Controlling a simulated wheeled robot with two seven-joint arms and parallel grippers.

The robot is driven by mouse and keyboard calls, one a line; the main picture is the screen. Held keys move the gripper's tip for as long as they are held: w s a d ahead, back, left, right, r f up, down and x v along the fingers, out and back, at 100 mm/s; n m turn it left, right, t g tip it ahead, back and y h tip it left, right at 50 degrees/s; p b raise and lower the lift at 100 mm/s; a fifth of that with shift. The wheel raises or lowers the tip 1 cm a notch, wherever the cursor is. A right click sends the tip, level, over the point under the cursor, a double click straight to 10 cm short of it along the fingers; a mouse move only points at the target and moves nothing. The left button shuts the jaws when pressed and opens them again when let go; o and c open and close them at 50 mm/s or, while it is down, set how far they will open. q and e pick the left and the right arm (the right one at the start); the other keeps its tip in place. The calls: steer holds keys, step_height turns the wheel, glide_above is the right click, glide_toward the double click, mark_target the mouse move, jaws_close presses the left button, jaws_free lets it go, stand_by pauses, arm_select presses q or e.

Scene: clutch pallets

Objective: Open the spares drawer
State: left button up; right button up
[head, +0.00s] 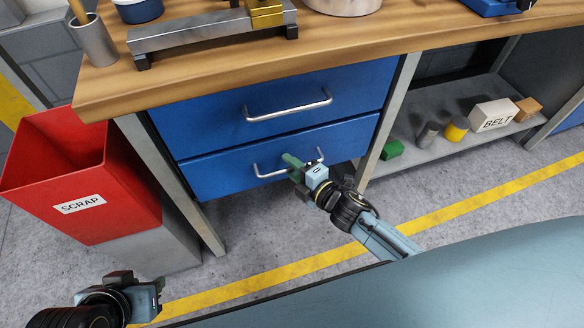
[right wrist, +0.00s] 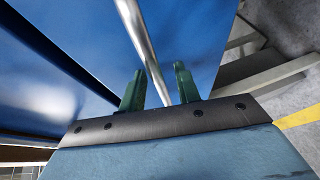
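Two blue drawers sit under the wooden bench: an upper drawer (head: 215,115) and a lower drawer (head: 225,175), each with a silver bar handle. No label shows on either front, so I cannot tell which is the spares drawer. Both look shut. My right gripper (head: 293,161) is at the lower handle (head: 262,172), near its right part. In the right wrist view, the handle bar (right wrist: 143,45) runs between the two green fingers (right wrist: 159,88), which stand apart with a gap beside the bar. My left gripper (head: 158,287) is low at the left, away from the drawers; its finger opening is unclear.
A red scrap bin (head: 115,215) stands left of the drawers. A grey shelf (head: 400,175) at right holds a green block (head: 392,149), cylinders and a belt box (head: 493,115). The bench top (head: 210,80) carries a metal fixture. Floor before the drawers is clear.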

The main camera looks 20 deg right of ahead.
jaws_close()
stand_by(0.4)
